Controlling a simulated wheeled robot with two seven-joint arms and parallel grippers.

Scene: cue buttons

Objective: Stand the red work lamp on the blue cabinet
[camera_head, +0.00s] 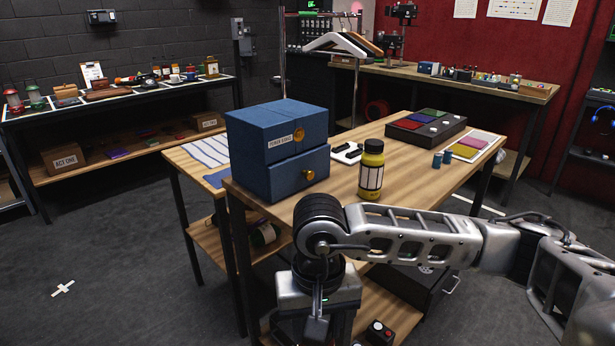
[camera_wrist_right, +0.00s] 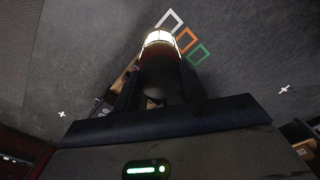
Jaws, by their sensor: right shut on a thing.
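The blue cabinet (camera_head: 275,150) is a box with two stacked parts, brass fittings and a white label, standing upright on the near wooden table. Its top is bare. In the head view my right arm bends down at the table's near edge, beside the cabinet's lower right. The fingers and lamp do not show there. My left gripper is not in view.
A yellow bottle (camera_head: 371,170) stands right of the cabinet, with a white object (camera_head: 347,153) behind it. A red lantern (camera_head: 13,101) stands on the far left table. Coloured square outlines (camera_wrist_right: 186,40) mark the floor.

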